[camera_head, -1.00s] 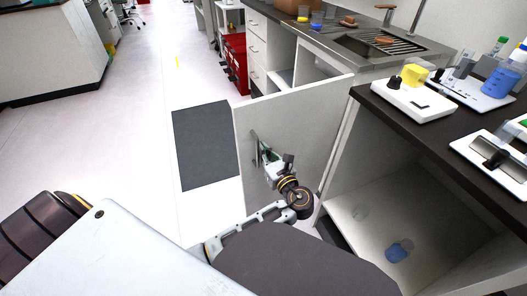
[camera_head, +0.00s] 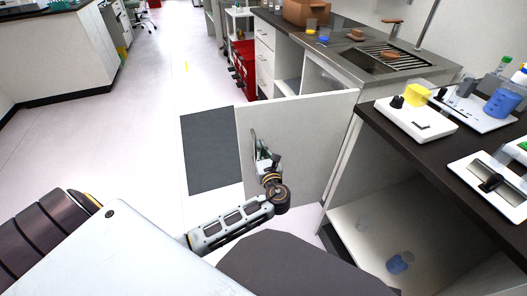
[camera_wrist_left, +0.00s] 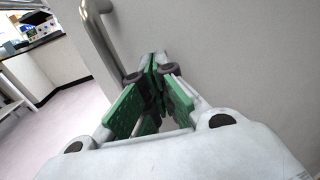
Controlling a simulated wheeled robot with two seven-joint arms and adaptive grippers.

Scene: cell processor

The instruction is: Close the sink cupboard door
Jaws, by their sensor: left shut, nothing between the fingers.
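The white cupboard door (camera_head: 312,145) stands open in the middle of the head view, its broad face towards me. Its bar handle (camera_head: 253,145) is near the door's left edge. My left gripper (camera_head: 262,156) is at the door face, just right of the handle. In the left wrist view the gripper (camera_wrist_left: 153,66) has its green-padded fingers shut and empty. The door (camera_wrist_left: 235,55) fills the right side there, and the handle (camera_wrist_left: 100,40) is left of the fingertips. I cannot tell whether the fingertips touch the door. My right gripper is not in view.
The sink (camera_head: 390,55) is in the counter behind the door. A dark worktop (camera_head: 440,150) with lab devices is at the right, above an open cupboard holding a blue beaker (camera_head: 400,262). A dark mat (camera_head: 210,150) lies left of the door, with clear floor beyond.

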